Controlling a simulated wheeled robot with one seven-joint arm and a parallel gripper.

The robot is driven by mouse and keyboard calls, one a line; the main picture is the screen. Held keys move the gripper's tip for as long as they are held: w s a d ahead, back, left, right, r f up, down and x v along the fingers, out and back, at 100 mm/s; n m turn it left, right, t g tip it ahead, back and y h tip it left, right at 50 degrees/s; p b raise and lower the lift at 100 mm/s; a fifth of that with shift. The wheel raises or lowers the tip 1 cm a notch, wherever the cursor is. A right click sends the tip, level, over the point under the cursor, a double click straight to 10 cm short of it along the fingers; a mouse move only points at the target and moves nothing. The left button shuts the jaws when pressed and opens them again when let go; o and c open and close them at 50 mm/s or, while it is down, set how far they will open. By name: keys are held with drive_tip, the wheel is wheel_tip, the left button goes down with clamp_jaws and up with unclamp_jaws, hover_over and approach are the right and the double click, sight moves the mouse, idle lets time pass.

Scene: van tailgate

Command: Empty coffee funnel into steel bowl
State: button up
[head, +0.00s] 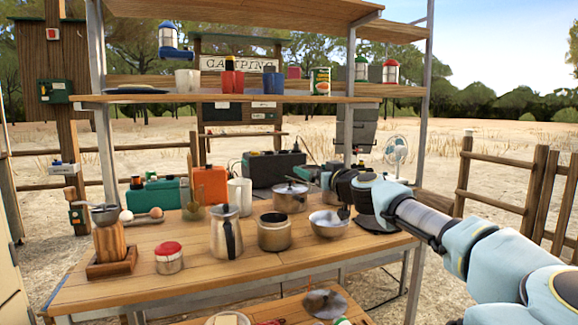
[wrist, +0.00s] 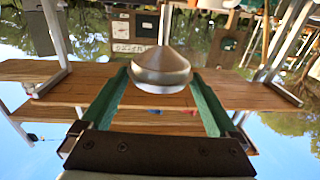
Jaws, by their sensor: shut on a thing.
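The steel coffee funnel (wrist: 161,68) is between the green fingers of my gripper (wrist: 160,76) in the wrist view. That view is upside down, and the funnel's stem points to the picture's top. The fingers are closed on its wide part. Its inside and contents are hidden. The steel bowl (head: 327,226) stands on the wooden table in the head view, at the right. My arm reaches in from the right and ends close to the bowl; the fingers and funnel are hard to make out there.
On the table (head: 220,271), a steel pot base (head: 274,233) stands left of the bowl, beside a moka jug (head: 226,234). A lidded saucepan (head: 289,196) is behind. A red-lidded jar (head: 169,259) stands at the left front. A shelf (head: 240,98) runs above the table.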

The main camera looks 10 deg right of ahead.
drive_tip(key=d+f+m+h+p, duration=0.1)
drive_tip(key=d+f+m+p, duration=0.3)
drive_tip(key=m+p, duration=0.6)
drive_tip(key=d+f+m+p, duration=0.4)
drive_tip(key=m+p, duration=0.6)
drive_tip(key=m, duration=0.7)
drive_tip(key=shift+w+f+m+t+h, duration=0.3)
drive_tip(key=shift+t+h, duration=0.1)
idle(0.8)
idle(2.8)
wheel_tip(320, 180, up, 8)
drive_tip(key=p, duration=0.4)
drive_tip(key=shift+p, duration=0.35)
